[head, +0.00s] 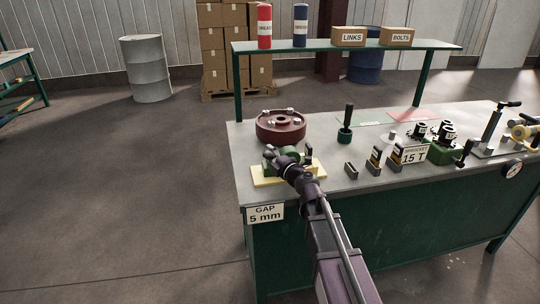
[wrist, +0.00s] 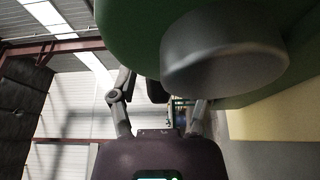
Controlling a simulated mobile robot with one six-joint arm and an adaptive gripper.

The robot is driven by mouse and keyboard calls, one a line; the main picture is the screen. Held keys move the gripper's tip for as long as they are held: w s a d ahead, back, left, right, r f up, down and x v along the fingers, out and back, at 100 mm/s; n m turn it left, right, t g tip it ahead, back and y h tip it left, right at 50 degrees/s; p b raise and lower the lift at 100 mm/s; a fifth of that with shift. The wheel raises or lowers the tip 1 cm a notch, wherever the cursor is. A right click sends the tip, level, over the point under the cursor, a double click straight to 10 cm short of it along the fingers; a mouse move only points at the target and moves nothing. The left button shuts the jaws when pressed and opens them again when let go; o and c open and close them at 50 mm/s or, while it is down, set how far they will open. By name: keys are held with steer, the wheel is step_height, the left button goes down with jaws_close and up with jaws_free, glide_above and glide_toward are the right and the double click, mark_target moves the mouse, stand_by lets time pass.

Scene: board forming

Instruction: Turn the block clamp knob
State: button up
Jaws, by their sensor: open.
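A green fixture (head: 293,152) sits on a yellow plate (head: 314,174) at the left front of the bench, mostly hidden by my gripper. A small black upright part (head: 309,149) shows at its right end; I cannot tell whether it is the clamp knob. My gripper (head: 279,160) is at the fixture's near side. In the wrist view, my gripper (wrist: 162,92) is open, its fingers spread, the right fingertip partly hidden behind a large grey cylinder (wrist: 225,58). The cylinder adjoins a green body (wrist: 130,25). I cannot tell whether the fingers touch anything.
A dark red round flange (head: 281,128) stands just behind the fixture. A black-handled tool on a green base (head: 345,135) and small blocks (head: 376,160) are to the right. A shelf (head: 320,46) runs above.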

steer(key=shift+w+a, duration=0.2)
jaws_close()
